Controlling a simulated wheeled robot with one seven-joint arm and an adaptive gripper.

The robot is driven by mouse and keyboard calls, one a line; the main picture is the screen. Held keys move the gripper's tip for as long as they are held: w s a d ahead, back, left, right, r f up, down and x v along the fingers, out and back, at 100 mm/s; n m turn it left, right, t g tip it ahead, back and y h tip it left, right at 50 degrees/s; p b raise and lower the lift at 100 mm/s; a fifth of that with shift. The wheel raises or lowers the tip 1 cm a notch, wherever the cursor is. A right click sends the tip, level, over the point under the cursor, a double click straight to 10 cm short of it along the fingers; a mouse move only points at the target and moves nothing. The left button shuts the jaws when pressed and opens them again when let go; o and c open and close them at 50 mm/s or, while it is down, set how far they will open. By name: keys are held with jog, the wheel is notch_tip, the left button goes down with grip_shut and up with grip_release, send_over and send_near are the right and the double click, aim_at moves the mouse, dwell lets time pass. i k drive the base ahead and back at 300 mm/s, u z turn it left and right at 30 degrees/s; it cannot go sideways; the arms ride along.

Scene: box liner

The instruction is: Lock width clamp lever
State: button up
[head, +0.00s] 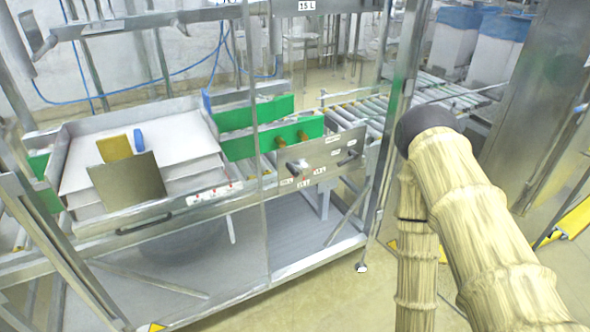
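Two small black lever handles stick out from the metal front plate (322,158) of the box machine: a left lever (294,168) and a right lever (349,157). I cannot tell which is the width clamp lever, or whether either is locked. Two brass knobs sit on the green guide plate (240,145) just above: a left knob (281,142) and a right knob (303,135). My arm, in a beige sleeve, bends at a dark elbow on the right and runs down out of the picture. My gripper is not in view.
A roller conveyor (360,108) runs behind the levers. A clear door or panel with a metal edge (262,200) stands in front of the machine's left part. A metal post (392,120) rises between the levers and my elbow. Bins with blue liners (458,40) stand at back right.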

aim_at(353, 154)
jog(key=z, duration=0.6)
jog(key=i, duration=0.85)
jog(key=u, duration=0.3)
